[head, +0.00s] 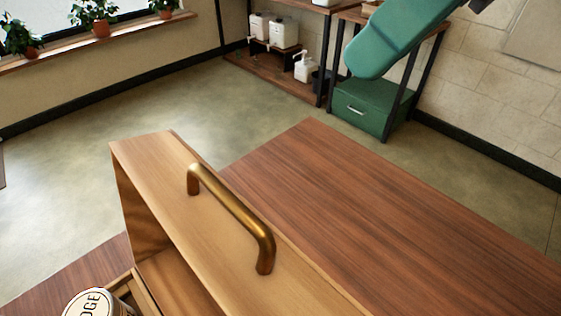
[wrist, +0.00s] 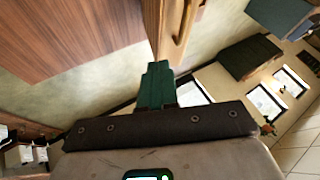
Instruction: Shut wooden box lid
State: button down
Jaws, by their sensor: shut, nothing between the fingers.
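The wooden box lid (head: 165,165) is a pale wood panel with a curved brass handle (head: 235,210) on its face. It stands raised in the head view, with the open box interior (head: 180,285) showing below it at the lower left. In the wrist view, the lid's edge (wrist: 154,25) and handle (wrist: 187,22) show at the top centre. My gripper (wrist: 158,66) has green fingers, shut and empty, just below the lid's edge in that picture. I cannot tell whether they touch it.
A dark wood tabletop (head: 390,230) lies clear to the right of the box. A round labelled item (head: 92,303) is at the lower left. Beyond the table are open floor (head: 70,180), a shelf with white containers (head: 268,28) and a green drawer box (head: 365,105).

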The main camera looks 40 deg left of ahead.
jog(key=s+b+x, duration=0.2)
jog(key=b+x, duration=0.2)
jog(key=x, duration=0.8)
jog(key=shift+d+r, duration=0.3)
jog(key=shift+d, duration=0.05)
jog(key=shift+s, duration=0.1)
